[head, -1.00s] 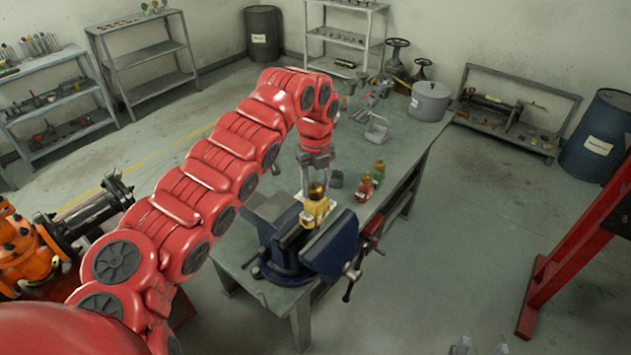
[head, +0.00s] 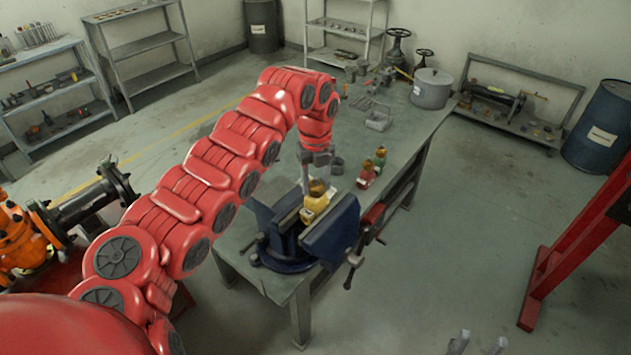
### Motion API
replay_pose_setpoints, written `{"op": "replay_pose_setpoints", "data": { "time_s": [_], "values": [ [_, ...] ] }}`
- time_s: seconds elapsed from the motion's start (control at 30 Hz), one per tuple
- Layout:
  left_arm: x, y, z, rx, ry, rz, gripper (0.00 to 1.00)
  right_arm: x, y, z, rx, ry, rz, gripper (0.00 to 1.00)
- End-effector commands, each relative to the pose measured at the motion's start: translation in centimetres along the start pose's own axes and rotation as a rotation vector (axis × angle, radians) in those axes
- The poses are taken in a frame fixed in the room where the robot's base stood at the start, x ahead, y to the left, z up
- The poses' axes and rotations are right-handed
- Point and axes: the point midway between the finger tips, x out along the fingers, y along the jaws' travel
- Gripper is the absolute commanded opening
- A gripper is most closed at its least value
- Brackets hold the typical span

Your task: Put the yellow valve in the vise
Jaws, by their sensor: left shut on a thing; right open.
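The yellow valve (head: 315,203) is at the blue vise (head: 331,236), between its two jaws, with its upper part showing above them. Its lower part is hidden by the front jaw. My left gripper (head: 313,182) reaches down from above and is shut on the yellow valve. I cannot tell whether the vise jaws touch the valve. My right gripper (head: 478,343) shows only its fingertips at the bottom edge, apart and empty, away from the table.
A red frame (head: 570,255) stands at right.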

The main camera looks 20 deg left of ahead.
Motion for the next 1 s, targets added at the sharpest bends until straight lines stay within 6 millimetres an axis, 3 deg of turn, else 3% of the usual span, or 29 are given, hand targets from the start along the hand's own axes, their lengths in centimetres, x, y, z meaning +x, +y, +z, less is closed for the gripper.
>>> {"op": "replay_pose_setpoints", "data": {
  "time_s": [0.53, 1.0],
  "values": [
    [3.0, 0.0, 0.0, 0.0, 0.0, -0.001, 0.0, -2.5, -0.1, 0.4, 0.0, 0.0, 0.0, 0.5],
    [3.3, 0.0, 0.0, 0.0, 0.0, -0.001, 0.0, -2.7, -0.1, 0.5, 0.0, 0.0, 0.0, 0.5]
  ]
}}
